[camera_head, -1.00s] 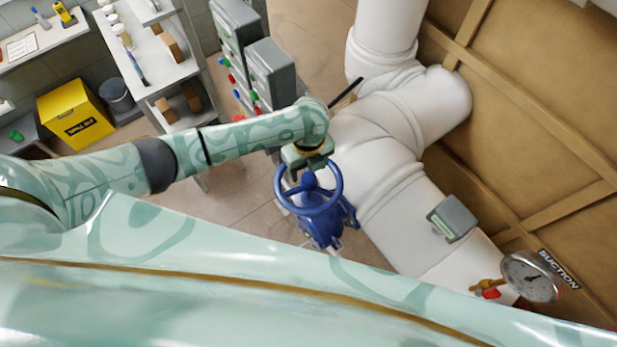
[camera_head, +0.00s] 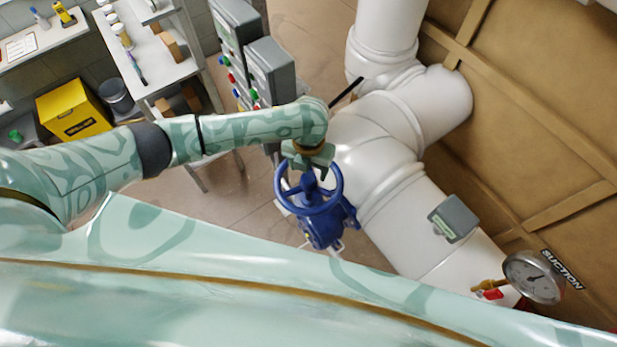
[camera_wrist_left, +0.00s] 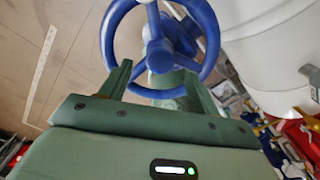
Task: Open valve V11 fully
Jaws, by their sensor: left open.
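A blue handwheel (camera_head: 309,183) sits on a blue valve body (camera_head: 324,232) beside the white pipe in the head view. No V11 tag is readable on it. My left gripper (camera_head: 307,160) is at the wheel's far rim, at the top in the picture. In the left wrist view the wheel (camera_wrist_left: 160,57) fills the top middle. The two green fingers of my left gripper (camera_wrist_left: 158,84) are spread apart, one on each side of the near rim section. Whether they touch the rim cannot be told. My right gripper is not in view.
Large white pipes (camera_head: 400,190) run close to the right of the valve. A pressure gauge (camera_head: 532,276) marked SUCTION and a grey box (camera_head: 453,218) are on the right. Grey control boxes (camera_head: 270,70) stand behind the arm. A yellow bin (camera_head: 75,110) is far left.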

